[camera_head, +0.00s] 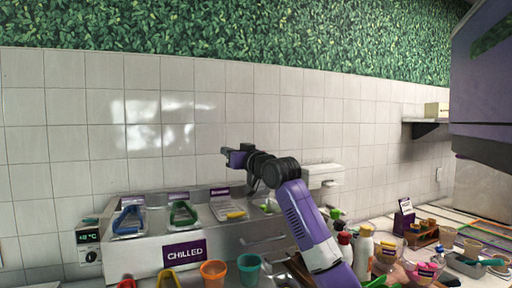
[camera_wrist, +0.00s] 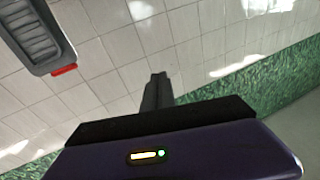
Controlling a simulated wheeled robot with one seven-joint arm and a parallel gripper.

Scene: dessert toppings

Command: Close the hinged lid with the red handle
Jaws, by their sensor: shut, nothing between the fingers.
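A grey ribbed panel with a short red handle (camera_wrist: 64,70) on its edge shows at the upper left of the wrist view, apart from my fingers. It looks like the lid, but I cannot tell how far it is tilted. I cannot pick out the red handle on the chilled counter in the head view, where my arm covers part of the right side. My gripper (camera_head: 234,157) is raised above the counter, in front of the tiled wall. In the wrist view my gripper (camera_wrist: 157,78) is shut and empty.
The steel chilled counter (camera_head: 140,250) holds wells with blue (camera_head: 128,219) and green (camera_head: 183,213) handled pieces. Orange (camera_head: 213,273) and teal (camera_head: 249,268) cups stand in front. Bottles (camera_head: 364,250) and bowls crowd the right side. A white box (camera_head: 322,175) is on the wall.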

